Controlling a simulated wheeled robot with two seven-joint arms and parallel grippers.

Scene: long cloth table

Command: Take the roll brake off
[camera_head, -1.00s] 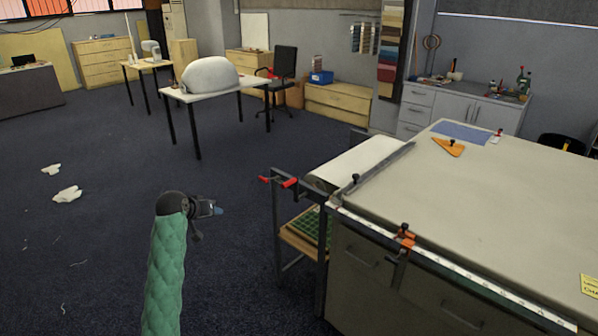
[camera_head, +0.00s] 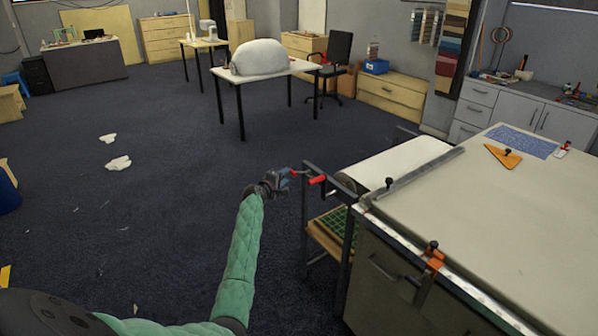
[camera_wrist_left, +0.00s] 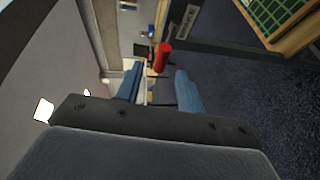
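A roll of white cloth (camera_head: 385,168) sits in a dark metal stand at the left end of the long table (camera_head: 480,215). A red handle (camera_head: 317,180) sticks out from the stand's left side. A second red part shows at my left gripper's tip; I cannot tell which of the two is the brake. My left gripper (camera_head: 288,174) is at the stand's left side. In the left wrist view its blue fingers (camera_wrist_left: 160,74) are open, with a red handle (camera_wrist_left: 162,57) just beyond and between the tips, apparently not gripped. My right gripper is out of view.
A wooden shelf with a green grid (camera_head: 335,225) sits low in the stand. An orange-and-black clamp (camera_head: 432,258) is on the table's front edge. An orange triangle (camera_head: 503,157) lies on the table. The floor to the left is mostly clear, with white scraps (camera_head: 118,163).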

